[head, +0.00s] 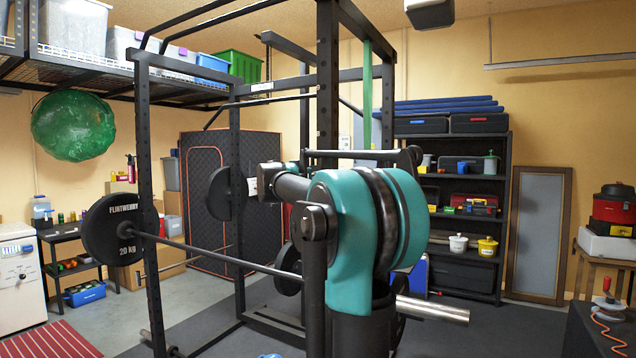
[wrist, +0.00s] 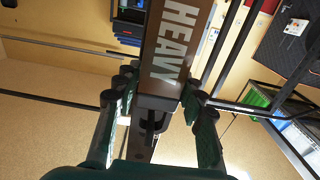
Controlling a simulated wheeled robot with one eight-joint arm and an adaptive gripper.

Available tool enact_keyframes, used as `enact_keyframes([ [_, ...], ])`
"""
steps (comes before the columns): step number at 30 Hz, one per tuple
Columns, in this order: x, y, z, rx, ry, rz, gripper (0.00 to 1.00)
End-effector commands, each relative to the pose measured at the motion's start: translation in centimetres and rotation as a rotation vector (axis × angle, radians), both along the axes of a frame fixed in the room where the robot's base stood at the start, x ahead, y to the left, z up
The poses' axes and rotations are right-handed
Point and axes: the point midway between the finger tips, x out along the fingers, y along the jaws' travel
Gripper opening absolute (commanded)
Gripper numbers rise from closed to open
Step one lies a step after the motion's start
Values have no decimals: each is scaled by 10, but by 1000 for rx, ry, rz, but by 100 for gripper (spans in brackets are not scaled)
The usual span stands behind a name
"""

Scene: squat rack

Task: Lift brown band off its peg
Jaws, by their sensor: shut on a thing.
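The brown band (wrist: 168,45) shows in the wrist view as a broad brown strip with "HEAVY" in pale letters. It runs from the top edge down between the two fingers of my gripper (wrist: 160,88). The fingers are shut on it from left and right. A dark metal fitting (wrist: 154,118) lies at the band's lower end between the fingers; I cannot tell whether this is the peg or whether the band still loops on it. In the head view my teal arm covers the middle of the picture, and the brown band and gripper are hidden.
The black squat rack (head: 327,75) stands around my arm. A green band (head: 367,95) hangs from its upper bar. A barbell with a 20 kg plate (head: 112,228) crosses at the left. A shelf unit (head: 468,215) stands behind on the right. Grey floor is open at right.

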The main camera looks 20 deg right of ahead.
Motion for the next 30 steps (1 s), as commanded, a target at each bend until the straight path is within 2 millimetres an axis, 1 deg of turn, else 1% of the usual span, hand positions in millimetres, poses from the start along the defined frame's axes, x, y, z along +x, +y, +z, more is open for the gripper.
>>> enact_keyframes([
  [19,0,1,10,0,0,0,15],
  [30,-8,10,11,0,0,0,15],
])
